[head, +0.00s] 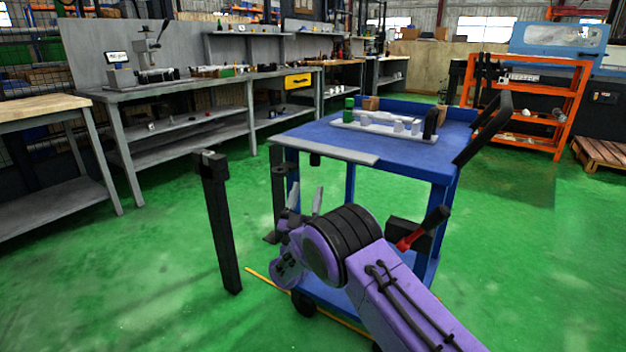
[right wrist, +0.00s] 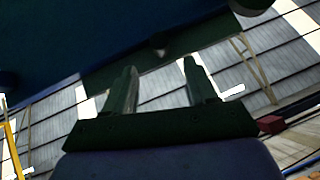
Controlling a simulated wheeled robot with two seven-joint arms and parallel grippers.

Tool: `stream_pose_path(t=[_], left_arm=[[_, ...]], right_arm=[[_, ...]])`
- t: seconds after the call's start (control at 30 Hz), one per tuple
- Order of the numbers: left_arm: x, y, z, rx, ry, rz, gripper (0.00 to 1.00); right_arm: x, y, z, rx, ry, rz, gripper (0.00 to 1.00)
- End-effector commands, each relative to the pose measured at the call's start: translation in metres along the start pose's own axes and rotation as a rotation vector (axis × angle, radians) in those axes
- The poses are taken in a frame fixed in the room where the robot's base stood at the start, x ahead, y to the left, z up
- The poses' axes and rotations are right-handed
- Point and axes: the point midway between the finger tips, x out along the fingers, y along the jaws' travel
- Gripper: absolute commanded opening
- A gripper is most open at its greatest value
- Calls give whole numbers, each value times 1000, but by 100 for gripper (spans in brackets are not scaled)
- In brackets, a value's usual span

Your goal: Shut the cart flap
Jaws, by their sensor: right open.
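The blue cart (head: 385,142) stands in the middle of the head view. A flat grey strip (head: 325,150), which looks like its flap, lies level along the near edge of the top. My right gripper (head: 305,199) is below this strip, fingers pointing up, apart and empty. In the right wrist view the two fingers (right wrist: 162,92) stand apart with a dark plate (right wrist: 150,58), likely the strip's underside, beyond them. The dark blue underside of the cart top (right wrist: 90,35) is beside it. Contact cannot be told. My left gripper is out of view.
A white tray (head: 375,132) with small parts and a green bottle (head: 349,110) stand on the cart. A dark post (head: 222,225) stands left of my right gripper. A red-handled tool (head: 425,229) is on the cart's near right. Green floor is clear at left.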

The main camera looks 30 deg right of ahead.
Motion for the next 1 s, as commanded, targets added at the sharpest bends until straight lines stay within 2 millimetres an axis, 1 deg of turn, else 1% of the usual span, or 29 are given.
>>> stream_pose_path(t=[0.03,0.1,0.2,0.3,0.43,0.67,0.7,0.77,0.8,0.83,0.87,1.0], left_arm=[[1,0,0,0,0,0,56],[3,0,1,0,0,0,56],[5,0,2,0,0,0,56],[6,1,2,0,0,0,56],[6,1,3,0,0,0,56],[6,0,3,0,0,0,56],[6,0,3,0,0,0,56],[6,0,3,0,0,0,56],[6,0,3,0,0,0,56],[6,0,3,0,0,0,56],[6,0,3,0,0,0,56],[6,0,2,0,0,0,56]], right_arm=[[13,2,1,0,-2,6,56],[29,2,1,1,-1,5,56],[49,2,2,0,-2,4,56],[64,1,2,0,-4,1,56],[74,0,1,0,-4,-2,56],[75,0,1,0,-4,-4,56],[75,0,1,-1,-4,-4,50],[75,0,1,0,-4,-4,30],[75,0,1,0,-4,-4,17],[75,0,1,-1,-4,-4,8],[75,0,1,-1,-4,-4,0],[75,-1,1,0,-6,-4,0]])
